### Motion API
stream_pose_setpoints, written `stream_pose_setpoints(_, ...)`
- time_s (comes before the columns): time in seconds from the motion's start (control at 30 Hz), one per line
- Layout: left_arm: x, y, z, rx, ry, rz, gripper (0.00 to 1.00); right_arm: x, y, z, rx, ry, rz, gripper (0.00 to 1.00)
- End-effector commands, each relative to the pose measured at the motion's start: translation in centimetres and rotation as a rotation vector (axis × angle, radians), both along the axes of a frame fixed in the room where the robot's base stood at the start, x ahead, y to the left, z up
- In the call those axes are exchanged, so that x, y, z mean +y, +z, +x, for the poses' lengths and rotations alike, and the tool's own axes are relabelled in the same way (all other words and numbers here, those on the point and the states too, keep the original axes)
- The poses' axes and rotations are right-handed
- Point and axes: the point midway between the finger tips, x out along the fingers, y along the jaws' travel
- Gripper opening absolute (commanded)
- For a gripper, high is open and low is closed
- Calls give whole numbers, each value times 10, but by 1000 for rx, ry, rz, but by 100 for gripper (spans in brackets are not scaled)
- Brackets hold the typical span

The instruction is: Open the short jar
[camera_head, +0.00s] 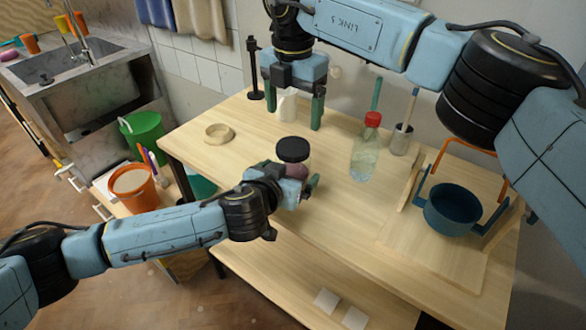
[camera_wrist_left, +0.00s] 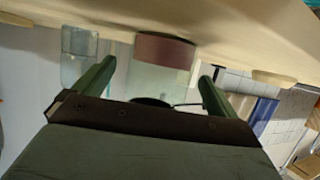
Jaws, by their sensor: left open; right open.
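The short jar, clear with a black lid (camera_head: 293,150) and pinkish contents, stands upright on the wooden table behind my left gripper (camera_head: 302,188). The lid is on. The gripper hides part of the jar's lower body. In the upside-down left wrist view, the jar (camera_wrist_left: 163,65) shows between the two green fingers of my open left gripper (camera_wrist_left: 158,85); I cannot tell whether they touch it. My right gripper (camera_head: 294,112) is open, pointing down at the back of the table, with a white bottle (camera_head: 287,104) showing between its fingers; I cannot tell how far behind it stands.
A clear bottle with a red cap (camera_head: 365,148) stands right of the jar. A cup with a brush (camera_head: 401,138) is behind it. A blue pot (camera_head: 452,208) sits at the right. A shallow round dish (camera_head: 218,133) lies at the back left. The table's front middle is clear.

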Motion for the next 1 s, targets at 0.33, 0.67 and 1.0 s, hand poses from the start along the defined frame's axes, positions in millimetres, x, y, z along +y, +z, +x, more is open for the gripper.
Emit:
stream_pose_setpoints(0.33, -7, -8, 17, 0, 0, 0, 97, 0, 0, 0, 0, 1, 0, 84)
stream_pose_setpoints(0.67, -7, -8, 17, 0, 0, 0, 84, 0, 0, 0, 0, 0, 0, 84)
stream_pose_setpoints(1.0, -7, -8, 17, 0, -1, 0, 39, 0, 0, 0, 0, 1, 0, 84)
